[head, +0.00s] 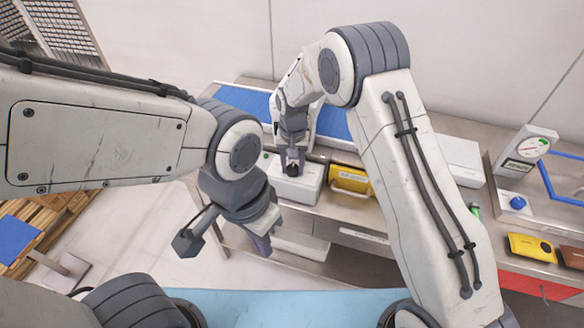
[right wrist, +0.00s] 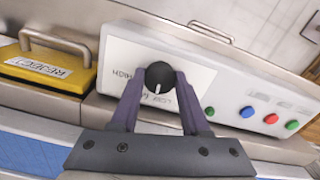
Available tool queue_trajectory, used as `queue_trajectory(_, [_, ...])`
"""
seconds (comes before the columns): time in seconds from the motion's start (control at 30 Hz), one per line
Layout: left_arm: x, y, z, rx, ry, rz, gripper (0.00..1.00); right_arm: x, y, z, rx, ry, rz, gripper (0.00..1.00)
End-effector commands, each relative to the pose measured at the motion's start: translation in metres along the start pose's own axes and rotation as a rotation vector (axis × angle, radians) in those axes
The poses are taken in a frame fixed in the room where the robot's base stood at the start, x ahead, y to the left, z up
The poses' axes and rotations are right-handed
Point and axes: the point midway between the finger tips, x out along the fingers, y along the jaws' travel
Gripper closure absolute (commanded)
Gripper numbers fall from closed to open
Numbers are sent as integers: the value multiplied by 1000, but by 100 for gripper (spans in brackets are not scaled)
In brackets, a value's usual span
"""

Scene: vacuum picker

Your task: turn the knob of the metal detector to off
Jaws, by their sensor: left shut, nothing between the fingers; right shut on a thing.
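The metal detector is a white box (head: 306,188) on the metal counter, below the blue belt in the head view. Its panel (right wrist: 200,82) fills the middle of the right wrist view. The round black knob (right wrist: 159,75) has a white pointer line that points down in the right wrist view. The fingers of my right gripper (right wrist: 158,82) are shut on the knob, one on each side. Lettering around the knob is partly hidden and hard to read. In the head view my right gripper (head: 292,166) is at the box. My left gripper (head: 261,245) is shut and empty, in front of the counter.
Green, blue and red buttons (right wrist: 270,118) sit on the same panel. A yellow reject box (head: 350,180) with a handle stands right beside the detector.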

Motion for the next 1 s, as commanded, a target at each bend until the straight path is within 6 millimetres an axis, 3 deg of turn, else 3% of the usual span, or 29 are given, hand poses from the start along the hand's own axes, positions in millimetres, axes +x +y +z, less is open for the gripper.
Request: queue_trajectory(1.0, [22,-2,1,2,0,0,100,-1,2,-2,-915,3,0,100])
